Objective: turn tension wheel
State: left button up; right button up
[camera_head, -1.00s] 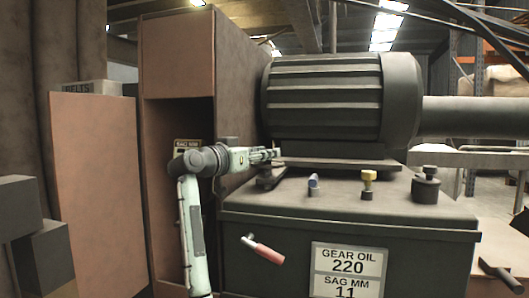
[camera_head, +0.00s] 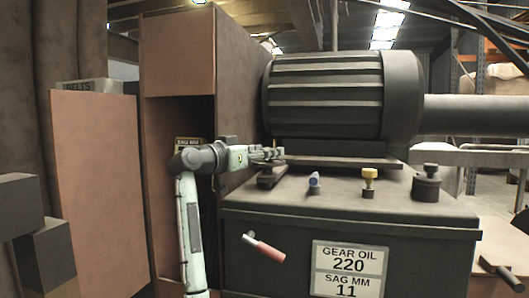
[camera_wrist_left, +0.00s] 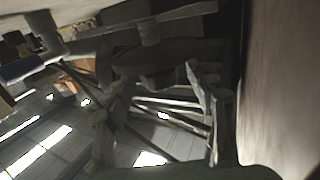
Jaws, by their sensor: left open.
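My left gripper (camera_head: 268,155) reaches in from the left, at the left end of the motor's mounting plate (camera_head: 340,162), beside the brown guard. In the left wrist view, my left gripper (camera_wrist_left: 160,115) is open, its fingers spread left and right. A dark rounded part (camera_wrist_left: 160,55), possibly the tension wheel, shows beyond and between the fingers. I cannot tell whether they touch it. In the head view I cannot make out the wheel; the gripper may cover it. My right gripper is not in view.
The big ribbed motor (camera_head: 330,100) sits above the gearbox (camera_head: 250,225), which has a red-handled lever (camera_head: 268,250) and several top fittings. The tall brown guard (camera_head: 180,55) stands close behind my left arm, its door (camera_head: 95,190) open at left.

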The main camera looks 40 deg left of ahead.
pick_arm(q)
jog(key=s, duration=1.2)
jog(key=shift+d, duration=0.3)
